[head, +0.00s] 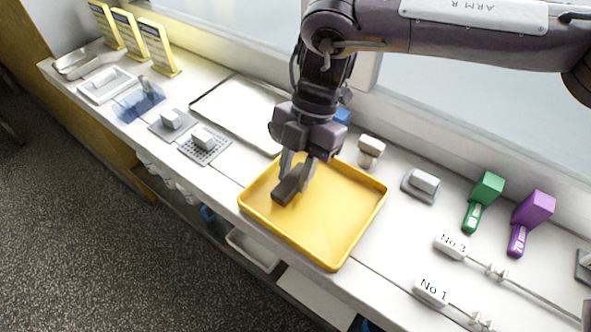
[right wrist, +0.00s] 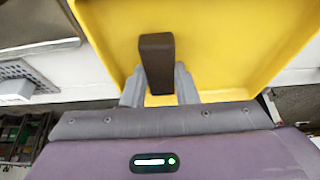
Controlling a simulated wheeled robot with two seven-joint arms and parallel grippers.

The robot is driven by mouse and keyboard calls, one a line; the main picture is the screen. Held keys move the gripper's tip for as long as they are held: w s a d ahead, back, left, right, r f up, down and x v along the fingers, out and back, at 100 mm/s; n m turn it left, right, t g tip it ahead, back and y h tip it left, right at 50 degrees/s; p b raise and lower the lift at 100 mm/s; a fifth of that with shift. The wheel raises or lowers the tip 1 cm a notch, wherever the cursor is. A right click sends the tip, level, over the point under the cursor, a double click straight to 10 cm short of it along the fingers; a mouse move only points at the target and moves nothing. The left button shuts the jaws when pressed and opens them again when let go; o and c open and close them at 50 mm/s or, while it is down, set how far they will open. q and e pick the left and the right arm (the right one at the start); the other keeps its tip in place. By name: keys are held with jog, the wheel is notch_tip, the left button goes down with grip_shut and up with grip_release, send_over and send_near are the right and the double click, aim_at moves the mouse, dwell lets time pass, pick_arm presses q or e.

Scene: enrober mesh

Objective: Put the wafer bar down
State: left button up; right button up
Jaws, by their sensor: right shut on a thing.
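The wafer bar (head: 289,187) is a dark brown block. My right gripper (head: 298,174) is shut on it, over the left part of a yellow tray (head: 345,240). In the right wrist view the wafer bar (right wrist: 157,62) stands out between the two grey fingers (right wrist: 159,88), with the yellow tray floor (right wrist: 225,45) behind it. I cannot tell whether the bar touches the tray floor. My left gripper does not show.
A metal tray (head: 225,108) and a perforated plate (head: 212,153) with a white block lie left of the yellow tray. White tags (head: 432,291) lie near the front edge. The yellow tray is otherwise empty.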

jog(key=shift+f, duration=0.2)
jog(key=o, duration=0.8)
jog(key=shift+f, duration=0.1)
jog(key=shift+c, duration=0.2)
jog(key=v, duration=0.7)
jog(key=shift+a+p, duration=0.15)
jog(key=shift+p, duration=0.2)
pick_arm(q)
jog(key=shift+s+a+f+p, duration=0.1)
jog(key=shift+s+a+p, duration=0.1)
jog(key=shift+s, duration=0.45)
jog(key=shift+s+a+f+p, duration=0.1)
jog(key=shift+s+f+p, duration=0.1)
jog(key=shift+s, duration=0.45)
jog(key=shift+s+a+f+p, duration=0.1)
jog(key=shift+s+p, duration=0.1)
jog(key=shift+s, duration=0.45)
pick_arm(e)
jog(key=shift+v, duration=2.7)
jog(key=shift+s, duration=0.1)
